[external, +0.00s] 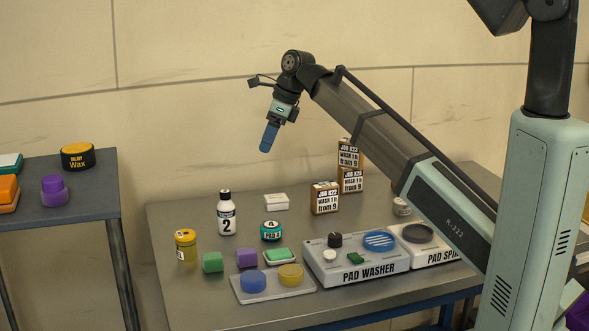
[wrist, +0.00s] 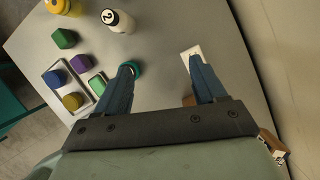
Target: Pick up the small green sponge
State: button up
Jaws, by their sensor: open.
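Several green items show, and I cannot tell for certain which is the small green sponge. A green block (external: 213,262) stands at the table's front left; it also shows in the wrist view (wrist: 64,38). A flat green pad with a pale edge (external: 279,255) lies right of a purple block; it also shows in the wrist view (wrist: 97,84). A small dark green piece (external: 356,259) sits on the pad washer. My gripper (external: 265,149) is high above the table, behind these items. Its blue fingers are apart and empty in the wrist view (wrist: 162,64).
A white bottle marked 2 (external: 227,215), yellow jar (external: 186,245), teal-lidded jar (external: 271,231) and purple block (external: 247,258) stand near the green items. A pale tray (external: 273,293) holds blue and yellow pieces. The pad washer (external: 378,274) and labelled boxes (external: 325,197) stand rightward.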

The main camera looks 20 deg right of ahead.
jog(key=s+a+f+n+g, duration=0.1)
jog(key=s+a+n, duration=0.1)
jog(key=s+a, duration=0.55)
jog(key=s+a+f+n, duration=0.15)
jog(key=s+a, duration=0.35)
jog(key=a, duration=0.5)
jog(key=m+h, duration=0.4)
jog(key=m, duration=3.1)
send_over(212, 256)
jog(key=f, duration=1.1)
jog(key=shift+w+f, duration=0.25)
jog(key=shift+f, duration=0.15)
jog(key=shift+s+f, duration=0.15)
jog(key=shift+f, duration=1.15)
jog(key=shift+s+f, duration=0.1)
jog(key=shift+f, duration=1.2)
jog(key=c, duration=1)
